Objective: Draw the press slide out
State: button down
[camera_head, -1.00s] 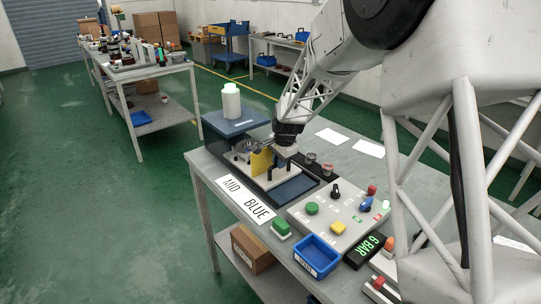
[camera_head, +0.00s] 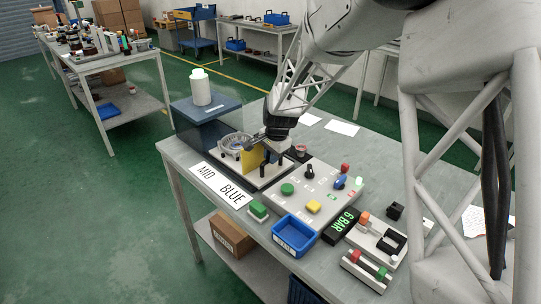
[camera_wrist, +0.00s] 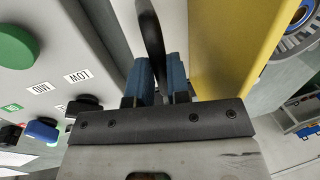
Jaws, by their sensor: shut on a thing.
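The press slide is a pale plate (camera_head: 238,168) carrying a yellow upright plate (camera_head: 252,158), a round metal part (camera_head: 234,143) and a black handle. It lies between the dark blue press block (camera_head: 207,119) and the control panel. My gripper (camera_head: 266,150) is over the slide's panel-side end, pointing down. In the wrist view, its blue-padded fingers (camera_wrist: 159,82) are shut on the black handle (camera_wrist: 151,35). The yellow plate (camera_wrist: 230,45) stands just right of the fingers there, with part of the round metal part (camera_wrist: 299,35) beyond. My wrist hides part of the slide in the head view.
A control panel (camera_head: 315,196) with knobs and buttons is close beside the slide. A white bottle (camera_head: 200,87) stands on the press block. A MID BLUE card (camera_head: 221,184), green button box (camera_head: 258,211) and blue bin (camera_head: 295,235) line the front.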

jog(key=c, duration=1.1)
grip_release()
notch_tip(320, 180, up, 8)
jog(key=s+d, duration=0.1)
jog(key=shift+f, duration=0.15)
jog(key=s+d+r+n, duration=0.1)
jog(key=s+d+r, duration=0.25)
jog(key=s, duration=0.35)
jog(key=s+d+r+n, duration=0.2)
jog(key=s+d+r, duration=0.15)
jog(key=s, duration=0.25)
jog(key=s+d+r+n, duration=0.1)
jog(key=s+d+r, duration=0.1)
jog(key=s+d, duration=0.35)
jog(key=s+d+n+h, duration=0.1)
jog(key=s+d+n, duration=0.1)
jog(key=s, duration=0.9)
jog(key=s+d+n+t, duration=0.1)
jog(key=s+d+n, duration=0.1)
jog(key=s, duration=0.9)
jog(key=shift+s+d+f+n+h, duration=0.15)
jog(key=shift+s+f+n+h, duration=0.1)
jog(key=shift+f+n+h, duration=0.15)
